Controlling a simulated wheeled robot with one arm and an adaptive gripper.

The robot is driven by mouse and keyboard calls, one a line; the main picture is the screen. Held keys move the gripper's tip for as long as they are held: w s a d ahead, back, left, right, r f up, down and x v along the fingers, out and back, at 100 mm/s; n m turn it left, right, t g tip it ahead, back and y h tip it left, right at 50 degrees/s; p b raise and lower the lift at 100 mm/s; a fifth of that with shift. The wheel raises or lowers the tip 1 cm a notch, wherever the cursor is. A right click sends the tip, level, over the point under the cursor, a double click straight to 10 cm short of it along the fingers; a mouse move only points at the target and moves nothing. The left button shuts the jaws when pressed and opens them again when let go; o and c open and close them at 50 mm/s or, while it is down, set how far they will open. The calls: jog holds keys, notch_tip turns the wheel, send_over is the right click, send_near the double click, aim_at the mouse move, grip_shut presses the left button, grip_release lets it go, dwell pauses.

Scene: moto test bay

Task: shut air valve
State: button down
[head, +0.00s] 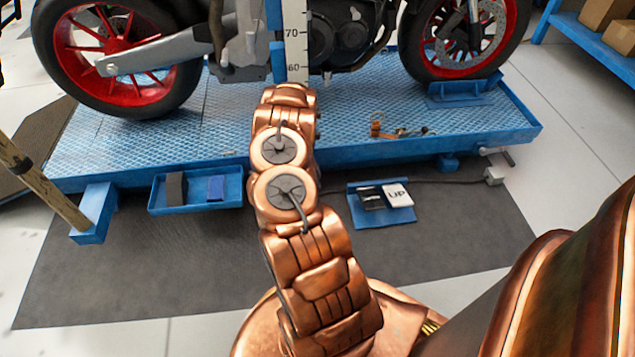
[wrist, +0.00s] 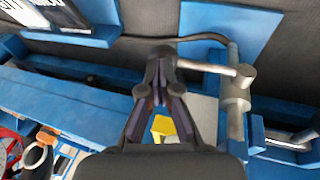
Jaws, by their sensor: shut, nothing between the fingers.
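In the wrist view a grey metal valve (wrist: 236,102) stands right of my gripper, as an upright pipe with a round-ended rod (wrist: 205,67) running left from its top. I take this to be the air valve. My gripper (wrist: 160,62) is shut and empty, its fingertips together at the left end of the rod; I cannot tell whether they touch it. A small yellow piece (wrist: 163,127) shows between the finger links, partly covered. In the head view my arm reaches to the lift's front edge and hides my gripper and this valve.
A motorcycle (head: 340,35) stands on the blue lift (head: 215,140). A blue tray (head: 195,205) lies left of my arm, and a blue panel with an "UP" card (head: 397,195) lies right. Small orange parts (head: 377,128) lie on the lift. A dark cable (wrist: 190,38) passes beyond the fingertips.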

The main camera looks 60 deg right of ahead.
jog(key=shift+r, duration=0.15)
jog(key=s+p+v, duration=0.1)
jog(key=p+v, duration=0.6)
jog(key=v, duration=0.6)
jog(key=shift+w+d+r+p, duration=0.15)
jog(key=shift+d+r+p, duration=0.1)
jog(key=shift+r+p, duration=0.2)
dwell(0.4)
